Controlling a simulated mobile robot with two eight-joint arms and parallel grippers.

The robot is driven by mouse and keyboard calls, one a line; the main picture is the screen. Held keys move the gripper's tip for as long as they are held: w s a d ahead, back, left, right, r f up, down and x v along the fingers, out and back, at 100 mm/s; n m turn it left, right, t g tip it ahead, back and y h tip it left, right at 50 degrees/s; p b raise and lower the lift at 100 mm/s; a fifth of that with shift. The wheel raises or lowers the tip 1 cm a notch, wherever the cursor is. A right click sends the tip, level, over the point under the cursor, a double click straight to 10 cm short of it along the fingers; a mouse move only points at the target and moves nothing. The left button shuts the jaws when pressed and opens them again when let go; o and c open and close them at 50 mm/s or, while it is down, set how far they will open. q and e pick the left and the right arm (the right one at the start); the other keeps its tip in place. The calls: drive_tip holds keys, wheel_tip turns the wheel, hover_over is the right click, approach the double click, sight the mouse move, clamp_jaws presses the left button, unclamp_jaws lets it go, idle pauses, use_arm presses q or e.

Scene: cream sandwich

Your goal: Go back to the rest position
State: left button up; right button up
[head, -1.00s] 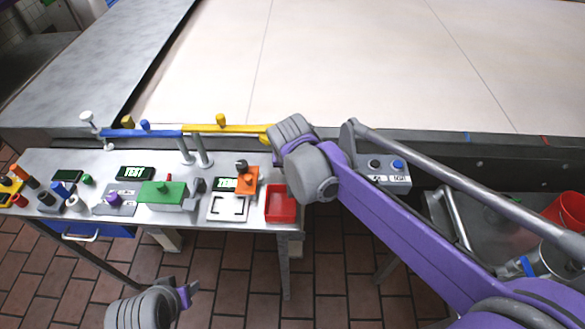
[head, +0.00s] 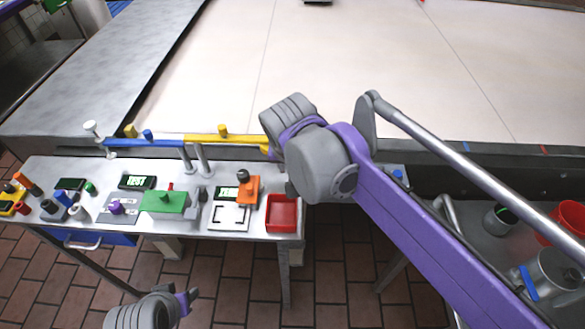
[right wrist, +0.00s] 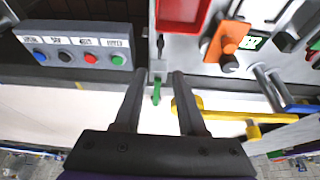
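My right arm reaches in from the right in the head view. Its grey wrist (head: 320,165) is above the right end of the steel table, beside the red tray (head: 283,214), and hides its fingers there. In the right wrist view my right gripper (right wrist: 153,75) has its two dark fingers apart. A small green-tipped dark part (right wrist: 156,92) shows in the gap between them; nothing looks gripped. The ridged grey and purple end of my left arm (head: 150,309) is at the bottom left in the head view, over the floor. Its fingers cannot be made out.
The steel table (head: 75,226) carries a green block device (head: 165,204), an orange block (head: 247,190) and several small parts. Blue and yellow rails (head: 225,138) run along its back. A button box (right wrist: 75,50) stands beside the red tray. Red cups (head: 572,214) are at right.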

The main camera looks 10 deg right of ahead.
idle(0.4)
drive_tip(key=s+d+f+n, duration=0.1)
drive_tip(key=s+d+f, duration=0.1)
drive_tip(key=s+f, duration=0.2)
drive_tip(key=s+d+f+n+p, duration=0.1)
drive_tip(key=s+d+f, duration=0.1)
drive_tip(key=s, duration=0.5)
drive_tip(key=s+d+f+n+t+y+p, duration=0.1)
drive_tip(key=s+d+f, duration=0.1)
drive_tip(key=s+f, duration=0.3)
drive_tip(key=shift+s+d+f, duration=0.3)
drive_tip(key=shift+s+f, duration=0.05)
drive_tip(key=shift+s, duration=0.05)
